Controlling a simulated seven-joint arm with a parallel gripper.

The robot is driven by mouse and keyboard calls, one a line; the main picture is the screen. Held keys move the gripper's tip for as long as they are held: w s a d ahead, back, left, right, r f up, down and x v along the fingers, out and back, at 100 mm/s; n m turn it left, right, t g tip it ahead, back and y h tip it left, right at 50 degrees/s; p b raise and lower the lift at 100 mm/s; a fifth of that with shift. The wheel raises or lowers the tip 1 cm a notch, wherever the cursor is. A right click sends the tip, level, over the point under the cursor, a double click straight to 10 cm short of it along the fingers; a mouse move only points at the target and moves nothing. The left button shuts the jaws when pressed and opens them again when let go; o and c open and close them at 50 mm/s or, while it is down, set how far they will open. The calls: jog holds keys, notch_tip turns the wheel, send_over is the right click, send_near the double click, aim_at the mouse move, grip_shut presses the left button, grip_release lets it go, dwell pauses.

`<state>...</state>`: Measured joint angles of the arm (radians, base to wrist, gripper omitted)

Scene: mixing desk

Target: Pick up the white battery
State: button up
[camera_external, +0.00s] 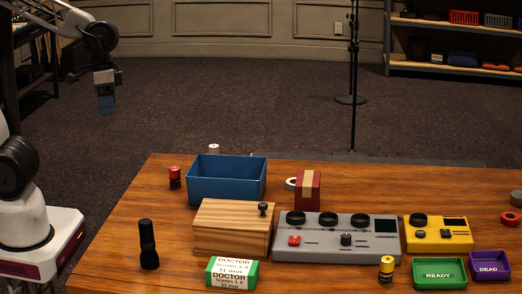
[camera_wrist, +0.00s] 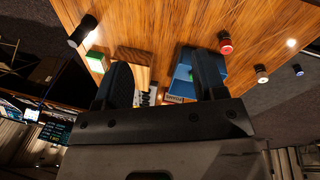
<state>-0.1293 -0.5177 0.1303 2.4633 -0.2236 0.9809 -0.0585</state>
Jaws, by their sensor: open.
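The white battery (camera_external: 213,149) stands behind the blue bin, and only its top shows in the external view. In the wrist view a pale round-topped battery (camera_wrist: 262,74), seemingly the same one, is to the right of my fingers. My gripper (camera_external: 107,105) hangs high at the upper left of the external view, well away from the battery. Its two fingers are apart and empty in the wrist view (camera_wrist: 163,80). A red battery (camera_external: 175,177) stands left of the bin, and a yellow battery (camera_external: 386,267) stands near the front.
The blue bin (camera_external: 227,182), wooden box (camera_external: 232,232), grey mixer (camera_external: 335,245) and yellow device (camera_external: 438,240) crowd the middle of the table. A black flashlight (camera_external: 148,245) stands at left. Green (camera_external: 439,280) and purple (camera_external: 488,270) trays are front right. A small blue-topped thing (camera_wrist: 297,70) is near the white battery.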

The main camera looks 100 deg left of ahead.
jog(key=w+a+f+n+h, duration=0.4)
jog(key=w+a+f+n, duration=0.15)
jog(key=w+n, duration=0.2)
jog(key=n+t+h, duration=0.2)
jog(key=n+t, duration=0.8)
jog(key=n, duration=0.8)
send_near(218, 150)
jog(key=shift+w+d+f, duration=0.25)
jog(key=shift+w+d, duration=0.5)
jog(key=shift+d, duration=0.1)
jog(key=shift+x, duration=1.3)
jog(key=shift+w, duration=0.1)
jog(key=shift+x, duration=2.55)
